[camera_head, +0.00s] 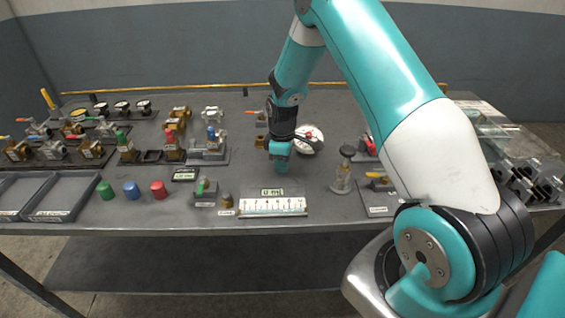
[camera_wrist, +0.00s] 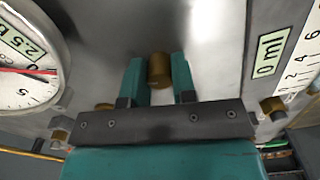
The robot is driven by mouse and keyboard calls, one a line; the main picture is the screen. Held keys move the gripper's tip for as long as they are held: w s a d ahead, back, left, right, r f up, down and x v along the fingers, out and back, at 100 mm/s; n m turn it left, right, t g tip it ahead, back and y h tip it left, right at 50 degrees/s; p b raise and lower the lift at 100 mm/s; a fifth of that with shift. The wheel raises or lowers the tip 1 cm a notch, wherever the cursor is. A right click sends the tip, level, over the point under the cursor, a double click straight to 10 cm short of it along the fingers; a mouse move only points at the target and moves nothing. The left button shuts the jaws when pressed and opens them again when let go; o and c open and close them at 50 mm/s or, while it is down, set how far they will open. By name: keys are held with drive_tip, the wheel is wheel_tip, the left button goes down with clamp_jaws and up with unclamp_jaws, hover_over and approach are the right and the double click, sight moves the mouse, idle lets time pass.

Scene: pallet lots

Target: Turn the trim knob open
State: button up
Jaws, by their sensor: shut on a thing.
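A brass cylindrical knob (camera_wrist: 160,70), which I take to be the trim knob, stands between the two teal fingers of my gripper (camera_wrist: 160,78) in the wrist view. The fingers are shut on its sides. How far it is turned cannot be told. In the head view my gripper (camera_head: 280,165) points down over the middle of the bench and hides the knob. A round white dial (camera_wrist: 30,70) with a red needle is at the left of the wrist view; it also shows behind my gripper in the head view (camera_head: 312,138).
A "0 ml" display (camera_head: 272,192) and a numbered scale (camera_head: 272,207) lie in front of my gripper. Red, blue and green caps (camera_head: 132,190) and grey trays (camera_head: 62,197) are at the left. Several valves crowd the back left.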

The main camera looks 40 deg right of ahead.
drive_tip(key=shift+n, duration=0.9)
drive_tip(key=o, duration=0.9)
drive_tip(key=shift+o, duration=0.2)
wheel_tip(320, 180, up, 17)
drive_tip(key=b, duration=0.1)
drive_tip(key=shift+r+b, duration=0.2)
drive_tip(key=shift+b, duration=0.2)
